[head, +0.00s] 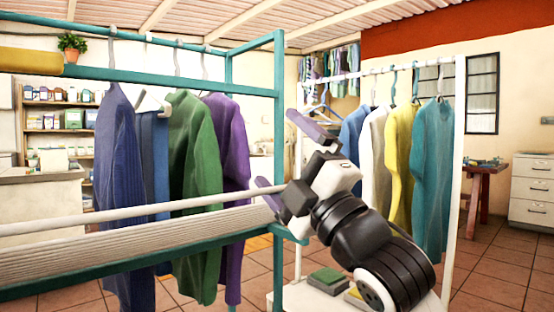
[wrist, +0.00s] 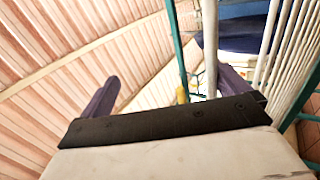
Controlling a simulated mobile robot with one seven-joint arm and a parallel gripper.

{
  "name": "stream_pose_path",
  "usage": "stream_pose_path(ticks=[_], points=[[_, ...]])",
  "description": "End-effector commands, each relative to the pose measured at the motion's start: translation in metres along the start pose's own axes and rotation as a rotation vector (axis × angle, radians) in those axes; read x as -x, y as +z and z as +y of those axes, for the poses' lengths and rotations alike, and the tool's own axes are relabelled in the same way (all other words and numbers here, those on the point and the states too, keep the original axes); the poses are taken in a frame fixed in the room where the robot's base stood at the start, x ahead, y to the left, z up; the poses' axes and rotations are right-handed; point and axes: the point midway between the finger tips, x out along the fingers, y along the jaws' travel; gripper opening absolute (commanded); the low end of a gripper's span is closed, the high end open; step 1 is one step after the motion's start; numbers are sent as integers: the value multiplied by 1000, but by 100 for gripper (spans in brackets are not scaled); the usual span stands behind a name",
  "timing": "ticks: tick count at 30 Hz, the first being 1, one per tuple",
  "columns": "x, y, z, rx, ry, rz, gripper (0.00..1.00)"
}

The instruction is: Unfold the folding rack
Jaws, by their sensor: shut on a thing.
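The folding rack (head: 150,242) is a panel of pale slats in the teal frame at the lower left of the head view. A white bar (head: 120,214) runs along its top edge and ends near my gripper (head: 275,147). In the wrist view the bar (wrist: 210,45) passes between my two purple fingers, close to the right one, and the slats (wrist: 290,50) show at the right. My gripper is shut on the bar, its fingers standing well apart. The exact contact is hidden by the dark gripper body.
Dark blue, green and purple clothes (head: 195,150) hang behind the teal frame (head: 279,85). A white rack (head: 460,120) with several garments stands behind my arm at right. Folded cloths (head: 326,281) lie on its base. Tiled floor (head: 500,270) is open at far right.

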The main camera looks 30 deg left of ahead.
Motion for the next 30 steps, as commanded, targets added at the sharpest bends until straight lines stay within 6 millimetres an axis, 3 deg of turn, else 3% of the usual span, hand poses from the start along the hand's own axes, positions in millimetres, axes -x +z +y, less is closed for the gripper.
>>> stream_pose_path(ticks=[1, 22, 23, 25, 26, 30], points=[[18, -4, 38, 28, 87, 5, 82], [67, -4, 38, 29, 85, 5, 82], [69, -4, 38, 30, 86, 5, 78], [72, -4, 38, 29, 84, 4, 26], [73, -4, 37, 28, 83, 3, 17], [74, -3, 35, 24, 78, 4, 17]])
